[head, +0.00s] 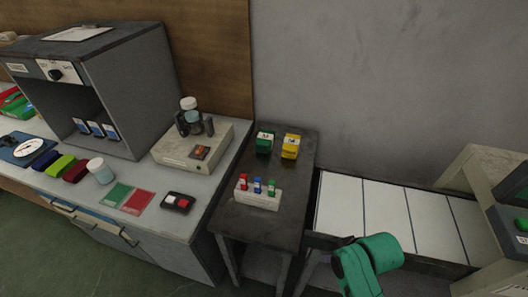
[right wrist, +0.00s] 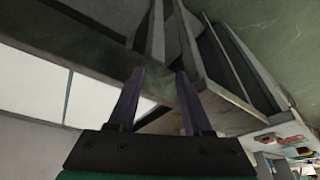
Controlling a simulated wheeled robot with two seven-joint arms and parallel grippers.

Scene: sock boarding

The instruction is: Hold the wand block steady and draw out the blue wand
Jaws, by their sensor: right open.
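The wand block (head: 258,200) is a pale block standing on a small dark table (head: 284,225). My left gripper is in neither view.
A green box (head: 265,143) and a yellow box (head: 291,146) stand behind the block. A conveyor with white panels (head: 388,213) lies to the right. The workbench (head: 185,205) on the left carries a grey cabinet (head: 125,75), a jar and coloured cards. The table's front part is clear.

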